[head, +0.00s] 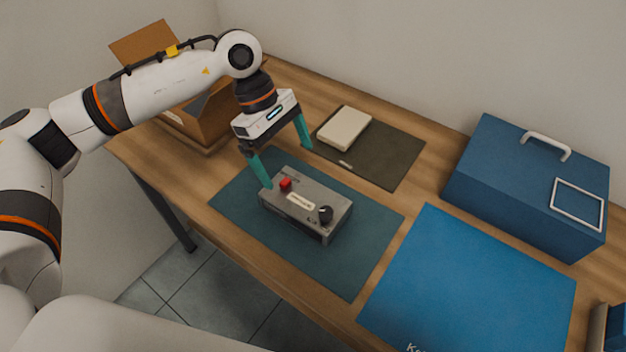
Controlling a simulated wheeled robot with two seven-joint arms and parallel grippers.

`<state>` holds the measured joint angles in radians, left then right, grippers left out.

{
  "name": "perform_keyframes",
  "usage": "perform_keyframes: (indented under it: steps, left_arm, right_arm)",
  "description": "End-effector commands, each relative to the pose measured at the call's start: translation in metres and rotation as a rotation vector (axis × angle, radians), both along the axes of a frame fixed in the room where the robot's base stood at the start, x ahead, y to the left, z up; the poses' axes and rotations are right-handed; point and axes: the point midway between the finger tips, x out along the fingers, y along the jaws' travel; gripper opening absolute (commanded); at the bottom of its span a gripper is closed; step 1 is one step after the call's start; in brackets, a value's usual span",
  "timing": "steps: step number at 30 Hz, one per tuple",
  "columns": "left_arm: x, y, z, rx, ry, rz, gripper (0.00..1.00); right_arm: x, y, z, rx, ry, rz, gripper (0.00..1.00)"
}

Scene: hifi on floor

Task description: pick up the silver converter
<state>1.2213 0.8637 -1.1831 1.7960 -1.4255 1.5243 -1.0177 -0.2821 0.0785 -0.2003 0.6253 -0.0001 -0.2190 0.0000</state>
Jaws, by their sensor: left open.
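The silver converter (318,202) is a grey metal box with a red button, a pale label and a black knob on top. It lies on the dark teal mat (350,270) on the wooden table. My left gripper (287,167) is open, with its teal fingers pointing down at the converter's far left end. One fingertip overlaps the converter's left corner in the picture; the other is beyond its far side. I cannot tell whether either touches it. Nothing shows between the fingers. My right gripper is not in view.
A dark olive mat (400,160) with a cream box (344,128) lies behind the converter. An open cardboard box (205,125) stands behind my left arm. A blue case (500,165) with a handle and a flat blue mat (470,285) are at right. The table's front edge is near.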

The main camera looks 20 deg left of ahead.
Motion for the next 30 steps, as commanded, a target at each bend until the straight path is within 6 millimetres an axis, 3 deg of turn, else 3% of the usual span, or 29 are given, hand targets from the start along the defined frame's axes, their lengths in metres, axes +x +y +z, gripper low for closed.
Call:
perform_keyframes:
  steps: [5,14,20,24,30]
  left_arm:
    - [-0.002,-0.003,-0.013,0.008,0.002,-0.002,1.0]
    - [-0.008,-0.021,-0.056,0.006,0.001,-0.001,1.0]
    - [-0.01,-0.026,-0.07,0.006,0.002,-0.001,1.0]
    - [-0.013,-0.033,-0.089,0.005,0.003,-0.001,1.0]
    - [-0.015,-0.04,-0.11,0.005,0.0,-0.001,1.0]
  right_arm:
    - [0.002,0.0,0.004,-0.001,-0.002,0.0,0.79]
    - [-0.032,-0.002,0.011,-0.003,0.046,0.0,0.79]
    - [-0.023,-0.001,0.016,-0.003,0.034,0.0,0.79]
    - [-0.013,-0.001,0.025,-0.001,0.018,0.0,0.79]
    - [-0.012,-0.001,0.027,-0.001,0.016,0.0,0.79]
